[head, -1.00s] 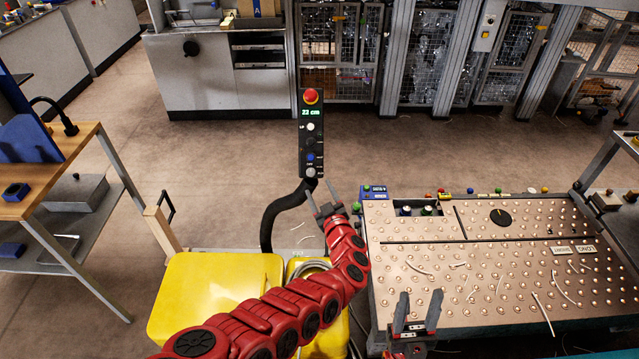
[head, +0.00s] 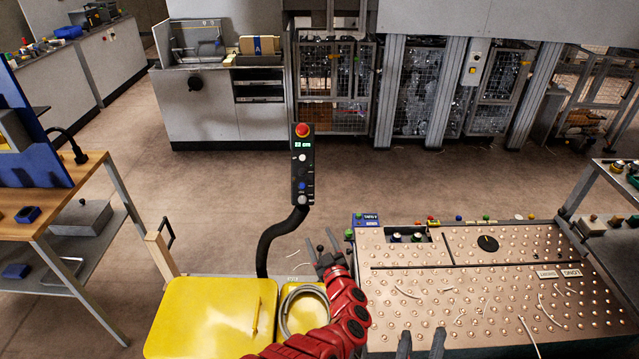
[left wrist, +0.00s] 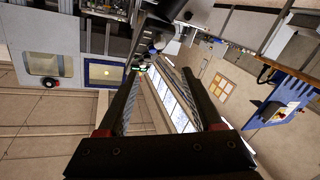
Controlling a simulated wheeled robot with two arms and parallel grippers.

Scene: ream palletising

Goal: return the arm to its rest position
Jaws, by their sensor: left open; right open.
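My left gripper (head: 326,242), on the red arm, is open and empty. It stands over the gap between the control post (head: 302,165) and the left edge of the studded table (head: 450,300). The left wrist view shows its two fingers (left wrist: 160,73) apart with nothing between them. My right gripper (head: 421,335) is open at the bottom edge of the head view, in front of the studded table; only its finger ends show. No ream shows in either gripper.
A yellow-topped unit (head: 210,315) with a coiled grey hose (head: 303,308) lies beside my left arm. A wooden-topped bench (head: 50,200) stands at the left. Caged machines (head: 430,95) line the back.

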